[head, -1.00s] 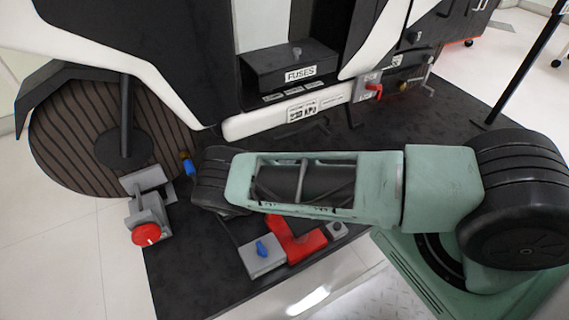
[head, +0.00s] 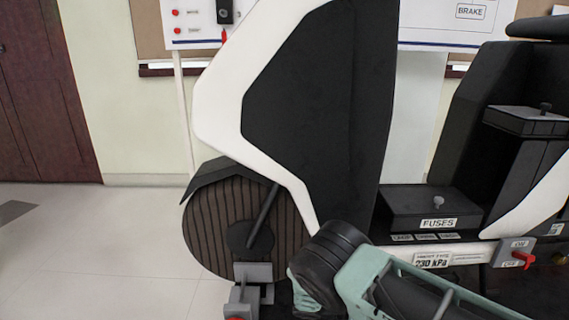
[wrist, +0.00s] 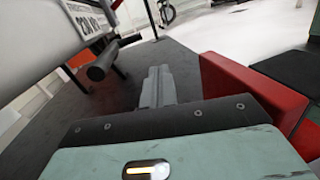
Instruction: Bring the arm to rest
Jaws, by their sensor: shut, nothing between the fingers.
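My gripper (wrist: 157,85) shows in the wrist view as a narrow grey pair of fingers, shut with nothing between them. It is above the dark mat, apart from the red block at its right. In the head view only my green and black arm shows, at the bottom right in front of the chassis; the gripper itself is out of that picture.
The white and black chassis (head: 215,110) stands close, with its striped wheel (head: 215,230) and a FUSES box (head: 430,208). In the wrist view a red block (wrist: 232,82) is right of the fingers, and a dark peg (wrist: 102,66) juts out at left. Dark mat (wrist: 190,62) lies bare ahead.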

